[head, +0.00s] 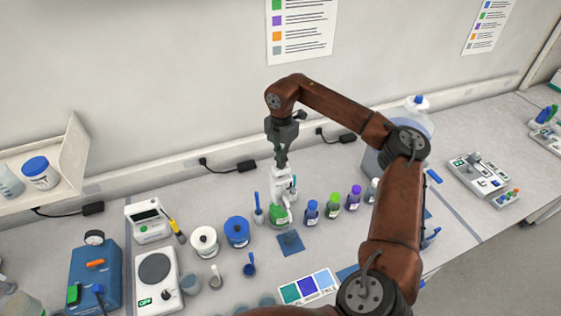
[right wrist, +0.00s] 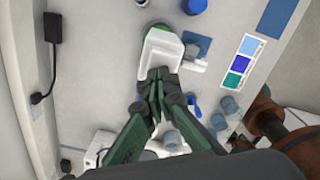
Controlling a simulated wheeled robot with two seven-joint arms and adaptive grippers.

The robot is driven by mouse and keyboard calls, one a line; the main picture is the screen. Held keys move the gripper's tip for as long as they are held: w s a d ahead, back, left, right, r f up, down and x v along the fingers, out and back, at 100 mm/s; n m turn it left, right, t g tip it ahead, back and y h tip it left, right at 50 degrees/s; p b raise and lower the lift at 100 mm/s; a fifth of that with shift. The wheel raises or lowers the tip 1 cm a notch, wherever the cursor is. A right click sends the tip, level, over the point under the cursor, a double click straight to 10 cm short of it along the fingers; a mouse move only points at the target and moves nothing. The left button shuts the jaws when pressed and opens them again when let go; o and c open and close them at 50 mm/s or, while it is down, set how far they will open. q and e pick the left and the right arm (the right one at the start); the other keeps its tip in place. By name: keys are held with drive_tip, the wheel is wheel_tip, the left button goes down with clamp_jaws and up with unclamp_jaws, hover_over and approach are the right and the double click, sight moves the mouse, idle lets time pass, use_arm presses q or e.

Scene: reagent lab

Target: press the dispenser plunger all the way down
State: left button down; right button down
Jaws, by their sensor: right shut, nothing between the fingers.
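The dispenser (head: 281,184) is a white pump head on a bottle with a green label, upright on the bench near the wall. My right gripper (head: 281,164) points down right above its top, with closed fingers. In the right wrist view the shut fingertips (right wrist: 160,74) overlap the near edge of the white dispenser head (right wrist: 161,48). The fingers hide part of the top, so I cannot tell whether they touch the plunger or how far down it is. My left gripper is not in view.
Blue, green and purple-capped bottles (head: 333,203) stand just right of the dispenser. A blue-lidded jar (head: 237,231) and a white jar (head: 204,241) stand to its left. A small blue mat (head: 291,242) lies in front. The wall is close behind.

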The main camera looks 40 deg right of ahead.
drive_tip(key=shift+f+b, duration=0.45)
drive_tip(key=shift+f, duration=0.5)
idle(0.6)
drive_tip(key=shift+r+p, duration=3.35)
drive_tip(key=shift+r, duration=1.2)
